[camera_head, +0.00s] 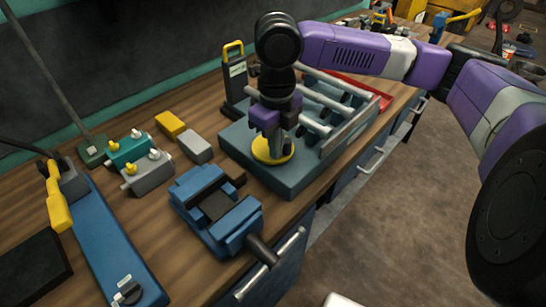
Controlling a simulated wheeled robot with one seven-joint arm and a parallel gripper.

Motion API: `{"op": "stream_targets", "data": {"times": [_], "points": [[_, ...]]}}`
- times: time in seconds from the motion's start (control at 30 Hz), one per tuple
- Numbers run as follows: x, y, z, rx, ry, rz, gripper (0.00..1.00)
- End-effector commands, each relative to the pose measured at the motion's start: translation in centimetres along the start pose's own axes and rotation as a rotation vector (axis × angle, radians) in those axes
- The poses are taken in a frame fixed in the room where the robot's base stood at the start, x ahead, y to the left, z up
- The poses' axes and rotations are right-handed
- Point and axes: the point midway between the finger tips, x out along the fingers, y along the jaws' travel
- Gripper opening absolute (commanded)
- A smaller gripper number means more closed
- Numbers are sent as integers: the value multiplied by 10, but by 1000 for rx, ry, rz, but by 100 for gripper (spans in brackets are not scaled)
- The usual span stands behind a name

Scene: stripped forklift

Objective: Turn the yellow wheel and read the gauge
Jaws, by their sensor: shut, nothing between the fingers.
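The yellow wheel (272,152) is a flat disc at the near left part of a blue-grey box-shaped unit (292,178) on the wooden bench. My gripper (274,140) points down right over the wheel. Its fingers are shut and hide part of the disc; whether they touch it I cannot tell. A dark upright meter with a yellow handle (234,72) and a pale label stands behind the unit. It may be the gauge, but no reading can be made out.
A blue vise (216,208) sits near the bench's front edge. Teal (130,148) and grey (148,173) boxes with yellow knobs, a yellow block (170,124) and a grey block (195,146) stand left. Pale rods (312,92) and a red tray (362,90) lie behind my gripper. Open floor is right.

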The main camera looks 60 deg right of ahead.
Motion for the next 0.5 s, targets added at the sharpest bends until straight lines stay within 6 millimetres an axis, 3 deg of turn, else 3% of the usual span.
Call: {"op": "stream_targets", "data": {"times": [0.5], "points": [[0, -14, 0, 1, 0, 0, 0]]}}
